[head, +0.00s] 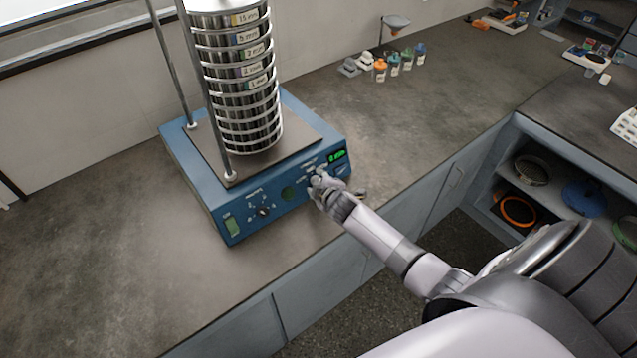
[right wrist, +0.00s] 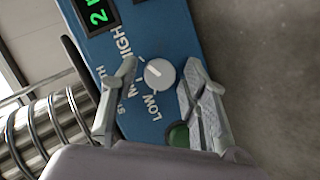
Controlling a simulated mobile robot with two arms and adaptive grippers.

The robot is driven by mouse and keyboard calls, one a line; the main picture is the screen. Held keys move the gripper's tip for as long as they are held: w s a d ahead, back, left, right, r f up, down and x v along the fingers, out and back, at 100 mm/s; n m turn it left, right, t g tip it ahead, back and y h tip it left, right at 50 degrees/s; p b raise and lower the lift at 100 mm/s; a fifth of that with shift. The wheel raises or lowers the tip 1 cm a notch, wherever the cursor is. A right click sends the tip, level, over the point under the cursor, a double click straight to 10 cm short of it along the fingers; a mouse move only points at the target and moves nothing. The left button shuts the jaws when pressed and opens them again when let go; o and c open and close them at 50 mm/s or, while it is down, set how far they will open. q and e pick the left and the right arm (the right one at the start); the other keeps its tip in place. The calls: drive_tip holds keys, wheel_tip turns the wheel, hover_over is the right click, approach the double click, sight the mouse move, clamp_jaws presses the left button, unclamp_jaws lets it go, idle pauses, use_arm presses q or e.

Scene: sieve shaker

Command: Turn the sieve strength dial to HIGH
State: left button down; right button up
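The strength dial (right wrist: 160,74) is a round white knob on the blue front panel of the sieve shaker (head: 200,192). In the right wrist view, LOW is printed below it and HIGH up and to its left. A faint mark on the knob appears to face the upper left, short of clear reading. My right gripper (head: 316,182) is at the panel's right part and hides the dial in the head view. Its fingers (right wrist: 160,70) are open, one on each side of the dial, with visible gaps. My left gripper is not in view.
A tall sieve stack (head: 238,85) stands on the shaker between metal rods. A green display (right wrist: 97,12) and a green button (right wrist: 178,135) flank the dial. Another knob (head: 263,212) is at the panel's left. Small bottles (head: 394,65) stand at the back; counter space right of the shaker is clear.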

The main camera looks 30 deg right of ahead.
drive_tip(key=shift+r, duration=0.1)
drive_tip(key=v, duration=1.2)
idle(0.5)
